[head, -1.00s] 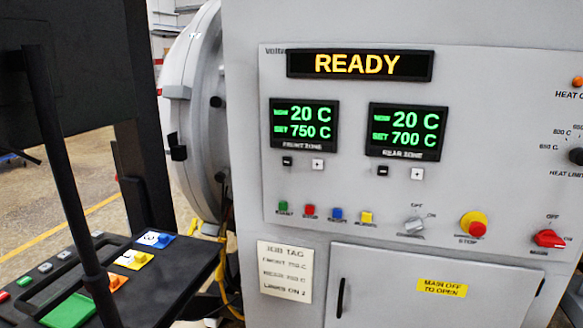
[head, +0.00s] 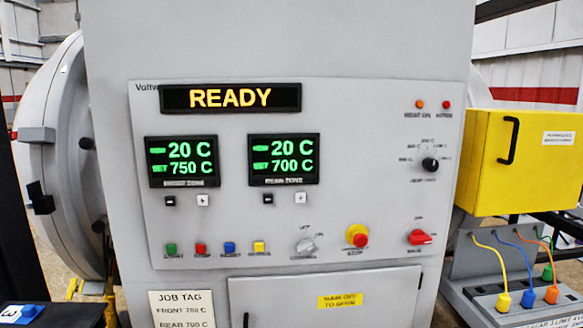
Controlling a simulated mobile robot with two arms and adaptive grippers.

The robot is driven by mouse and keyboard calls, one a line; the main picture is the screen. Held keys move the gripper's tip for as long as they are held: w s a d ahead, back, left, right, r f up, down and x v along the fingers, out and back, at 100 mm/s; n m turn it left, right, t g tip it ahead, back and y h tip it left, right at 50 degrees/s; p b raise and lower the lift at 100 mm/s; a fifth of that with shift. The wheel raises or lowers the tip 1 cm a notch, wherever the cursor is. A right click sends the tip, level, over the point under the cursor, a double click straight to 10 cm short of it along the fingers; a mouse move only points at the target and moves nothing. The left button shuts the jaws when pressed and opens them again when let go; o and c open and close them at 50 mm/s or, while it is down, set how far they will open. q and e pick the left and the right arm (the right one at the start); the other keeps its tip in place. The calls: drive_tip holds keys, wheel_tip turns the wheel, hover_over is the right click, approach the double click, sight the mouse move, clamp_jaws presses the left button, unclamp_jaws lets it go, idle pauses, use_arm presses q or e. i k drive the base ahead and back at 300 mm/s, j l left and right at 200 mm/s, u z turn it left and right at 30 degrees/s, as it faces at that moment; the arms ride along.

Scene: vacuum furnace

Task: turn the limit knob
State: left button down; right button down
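The limit knob is a small round black knob (head: 430,164) on the right side of the grey control panel (head: 345,215), with a white pointer mark and small scale labels around it that are too blurred to read. Neither of my grippers shows in the head view, and nothing touches the knob. The banner display (head: 231,98) reads READY. The front zone display (head: 182,161) shows 20 C and 750 C; the rear zone display (head: 284,159) shows 20 C and 700 C. The job tag (head: 182,309) is cut off at the bottom.
Below the knob are a red switch (head: 420,237), a red-and-yellow stop button (head: 357,235) and a grey selector (head: 306,244). A yellow box (head: 515,165) stands at the right, above several coloured plugs with cables. The round furnace door (head: 60,160) is at the left.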

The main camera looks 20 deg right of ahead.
sight(431, 165)
drive_tip(key=z, duration=1.5)
